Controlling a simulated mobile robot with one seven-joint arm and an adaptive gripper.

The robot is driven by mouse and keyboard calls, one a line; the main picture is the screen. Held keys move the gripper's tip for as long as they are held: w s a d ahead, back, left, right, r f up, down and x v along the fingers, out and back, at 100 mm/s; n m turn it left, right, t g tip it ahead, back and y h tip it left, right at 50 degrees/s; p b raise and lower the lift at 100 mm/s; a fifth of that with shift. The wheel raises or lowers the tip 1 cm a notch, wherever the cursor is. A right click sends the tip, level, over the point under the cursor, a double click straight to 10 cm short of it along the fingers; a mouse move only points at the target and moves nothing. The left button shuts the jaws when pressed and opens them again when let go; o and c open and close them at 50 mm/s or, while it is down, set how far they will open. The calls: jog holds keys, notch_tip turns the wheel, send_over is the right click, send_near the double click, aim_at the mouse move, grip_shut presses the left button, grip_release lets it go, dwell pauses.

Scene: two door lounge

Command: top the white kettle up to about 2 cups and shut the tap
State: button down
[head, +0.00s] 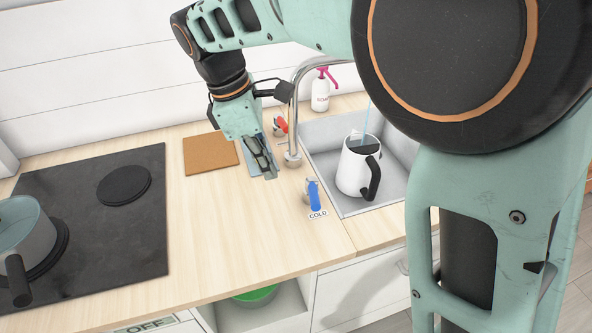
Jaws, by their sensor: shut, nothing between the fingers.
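The white kettle (352,172) stands upright in the sink (387,197), its black handle toward the front right. A thin stream of water (366,124) comes down into its open top; the level inside cannot be made out. The silver tap (294,112) rises behind the counter edge, its spout partly hidden by my arm. A blue lever (314,195) with a COLD label stands in front of the tap, and a red lever (281,124) is behind it. My gripper (270,177) is shut and empty above the counter, left of the tap and the blue lever, apart from both.
A cooktop (100,230) with a pot (25,235) is at the left. A soap bottle (320,94) stands behind the sink. The counter (235,235) in front of my gripper is clear. My arm hides the sink's right side.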

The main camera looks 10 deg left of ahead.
aim_at(314, 195)
jog(key=x, duration=0.9)
jog(key=shift+d+f, duration=0.15)
jog(key=shift+f, duration=0.15)
jog(key=d, duration=0.2)
jog(key=w+d, duration=0.1)
jog(key=shift+r, duration=0.3)
jog(key=shift+w+d, duration=0.1)
jog(key=shift+d, duration=0.25)
jog(key=shift+d+r+n+p, duration=0.2)
jog(key=shift+d+n+p, duration=0.45)
jog(key=shift+n, duration=0.35)
jog(key=shift+d+f+n+t, duration=0.15)
jog(key=shift+d+n+t, duration=0.2)
jog(key=shift+n, duration=0.35)
jog(key=shift+a, duration=0.1)
